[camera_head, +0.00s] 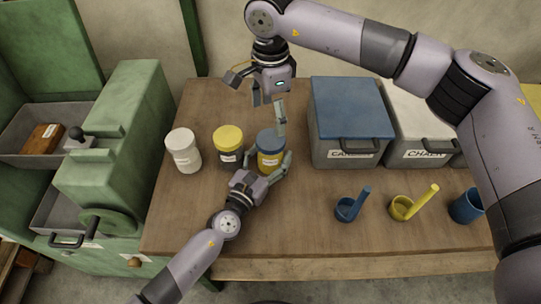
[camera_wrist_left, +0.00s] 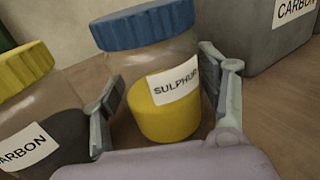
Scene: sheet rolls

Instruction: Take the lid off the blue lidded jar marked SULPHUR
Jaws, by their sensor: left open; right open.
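The SULPHUR jar (camera_head: 269,158) stands upright on the table, clear with yellow contents and a white label. Its ribbed blue lid (camera_head: 266,139) is on; both also show in the left wrist view, the jar (camera_wrist_left: 165,115) and the lid (camera_wrist_left: 147,25). My left gripper (camera_head: 269,168) is open at the jar's front, with one finger on each side of the body below the lid. Whether its fingers touch the glass I cannot tell. My right gripper (camera_head: 266,101) is open and empty above and behind the jar, one finger reaching down near the lid's right side.
A yellow-lidded CARBON jar (camera_head: 228,141) stands close at left, with a white-lidded jar (camera_head: 183,150) beyond it. A grey bin with a blue lid (camera_head: 350,108) stands at right, beside a white-lidded CHALK bin (camera_head: 415,108). Blue (camera_head: 349,209) and yellow (camera_head: 403,207) scoops lie in front.

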